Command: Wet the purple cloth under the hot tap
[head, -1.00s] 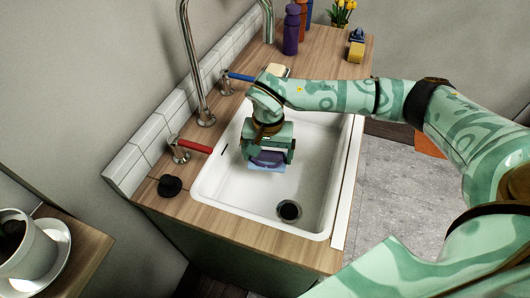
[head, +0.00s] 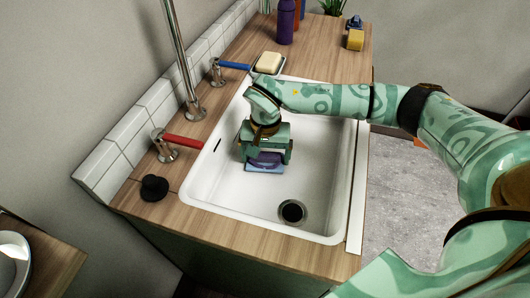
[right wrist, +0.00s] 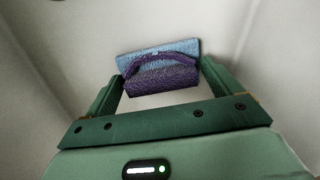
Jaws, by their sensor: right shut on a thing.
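My right gripper (head: 266,158) reaches down into the white sink (head: 325,165) and is shut on the purple cloth (head: 265,159). In the right wrist view the cloth (right wrist: 160,80) is bunched between the two fingers. A light blue piece shows against the cloth's far side; I cannot tell whether it is part of it. The hot tap's red lever (head: 183,141) is on the counter at the sink's left, and the blue lever (head: 234,65) is farther back. The tall metal spout pipe (head: 180,60) rises between them; its outlet is out of view. No water shows. My left gripper is not in view.
The drain (head: 292,211) lies in the sink's front right, clear of the gripper. A black knob (head: 154,188) is on the front left counter. Soap (head: 268,62), a purple bottle (head: 287,22) and a yellow sponge (head: 355,40) stand behind the sink.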

